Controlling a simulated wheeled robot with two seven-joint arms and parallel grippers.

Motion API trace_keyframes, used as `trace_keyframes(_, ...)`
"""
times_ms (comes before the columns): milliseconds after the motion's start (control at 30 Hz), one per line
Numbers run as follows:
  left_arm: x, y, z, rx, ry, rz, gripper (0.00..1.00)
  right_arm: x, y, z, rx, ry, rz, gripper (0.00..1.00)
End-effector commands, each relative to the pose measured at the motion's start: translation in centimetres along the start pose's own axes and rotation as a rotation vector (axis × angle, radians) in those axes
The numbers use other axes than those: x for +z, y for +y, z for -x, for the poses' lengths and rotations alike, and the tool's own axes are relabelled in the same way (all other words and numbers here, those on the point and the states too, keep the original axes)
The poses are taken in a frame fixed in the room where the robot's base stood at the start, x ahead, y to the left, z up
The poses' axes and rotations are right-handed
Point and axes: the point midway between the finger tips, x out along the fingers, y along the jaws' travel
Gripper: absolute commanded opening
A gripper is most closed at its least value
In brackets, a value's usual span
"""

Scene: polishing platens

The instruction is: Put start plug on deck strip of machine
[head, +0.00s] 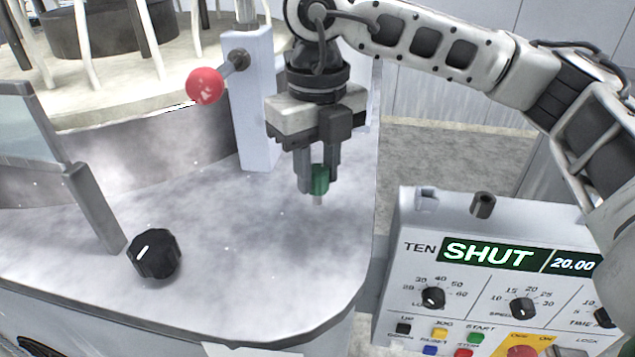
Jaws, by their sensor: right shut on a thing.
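My right gripper (318,185) reaches in from the upper right and points down. It is shut on the green start plug (319,178), which has a small pale tip at its lower end. The plug is upright between the fingers, over the grey deck strip (250,240) of the machine. I cannot tell whether the tip touches the deck or hangs just above it. My left gripper is not in view.
A black knob (154,254) stands on the deck at the left. A pale post (253,100) with a red ball lever (205,86) rises behind the gripper. A control panel (410,225) reading "SHUT" stands at the right. The deck's front middle is clear.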

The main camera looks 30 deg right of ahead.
Motion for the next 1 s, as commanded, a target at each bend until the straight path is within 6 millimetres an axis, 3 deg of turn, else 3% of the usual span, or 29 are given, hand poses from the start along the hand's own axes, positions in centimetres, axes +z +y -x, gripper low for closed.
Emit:
trace_keyframes(233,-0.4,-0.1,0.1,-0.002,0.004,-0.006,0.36,1.2,-0.9,-1.8,0.001,0.002,-0.003,0.05)
trace_keyframes(433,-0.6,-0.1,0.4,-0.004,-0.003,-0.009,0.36,1.1,-0.8,-4.3,0.001,0.0,-0.001,0.05)
trace_keyframes(867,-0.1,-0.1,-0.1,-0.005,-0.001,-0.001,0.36,1.1,-0.8,-5.3,0.002,-0.001,-0.001,0.05)
trace_keyframes(900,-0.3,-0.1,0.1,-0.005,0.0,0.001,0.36,1.1,-0.8,-5.0,0.002,-0.001,-0.001,0.39)
trace_keyframes(933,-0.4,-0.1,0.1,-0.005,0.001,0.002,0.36,1.1,-0.8,-5.0,0.002,-0.001,-0.001,0.47)
trace_keyframes(1000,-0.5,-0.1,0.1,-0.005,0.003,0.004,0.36,1.1,-0.8,-5.0,0.002,-0.001,-0.001,0.49)
